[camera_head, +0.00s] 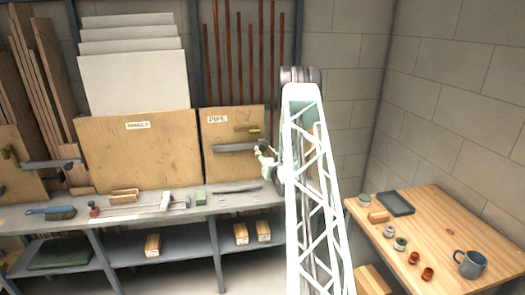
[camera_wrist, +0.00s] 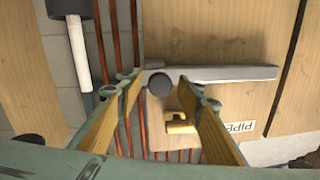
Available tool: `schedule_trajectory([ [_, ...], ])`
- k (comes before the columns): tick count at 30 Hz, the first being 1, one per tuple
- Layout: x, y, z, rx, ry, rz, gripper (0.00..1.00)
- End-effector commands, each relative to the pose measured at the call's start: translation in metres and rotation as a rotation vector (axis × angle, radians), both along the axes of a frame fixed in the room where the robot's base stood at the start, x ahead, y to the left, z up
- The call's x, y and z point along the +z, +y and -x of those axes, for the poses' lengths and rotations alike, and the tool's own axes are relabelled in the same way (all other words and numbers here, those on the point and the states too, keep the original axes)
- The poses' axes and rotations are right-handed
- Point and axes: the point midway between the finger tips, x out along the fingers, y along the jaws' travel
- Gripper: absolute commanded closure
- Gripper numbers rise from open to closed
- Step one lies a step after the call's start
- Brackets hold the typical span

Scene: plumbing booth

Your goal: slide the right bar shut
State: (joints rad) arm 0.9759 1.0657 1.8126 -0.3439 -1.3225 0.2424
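The right bar is a flat grey bar (camera_head: 235,148) lying across the wooden PIPE panel (camera_head: 222,172). In the wrist view, which shows the label inverted, the bar (camera_wrist: 235,74) runs toward the right from a dark round knob (camera_wrist: 160,85) at its end. My gripper (camera_wrist: 166,92) is open, with one finger on each side of the knob in that view; I cannot tell whether either finger touches it. In the head view my gripper (camera_head: 268,158) is at the panel's right edge, and my arm hides what lies just right of it.
A brass-coloured handle (camera_wrist: 180,122) sits on the panel close to the right finger. Copper pipes (camera_head: 250,60) stand behind the panel. A grey bench (camera_head: 150,212) with tools runs below. A wooden table (camera_head: 440,215) with a mug (camera_head: 470,263) stands at right.

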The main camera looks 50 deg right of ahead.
Motion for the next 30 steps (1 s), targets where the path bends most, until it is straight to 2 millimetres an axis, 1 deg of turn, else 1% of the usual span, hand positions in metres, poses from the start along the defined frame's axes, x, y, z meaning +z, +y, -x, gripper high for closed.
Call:
schedule_trajectory([
  [3, 0.000, -0.007, -0.009, 0.000, 0.000, 0.000, 0.66],
  [9, 0.000, -0.012, -0.017, 0.000, -0.001, -0.001, 0.66],
  [20, 0.000, -0.013, -0.018, 0.000, -0.001, -0.001, 0.67],
  [30, 0.000, -0.013, -0.018, 0.000, -0.001, -0.001, 0.98],
])
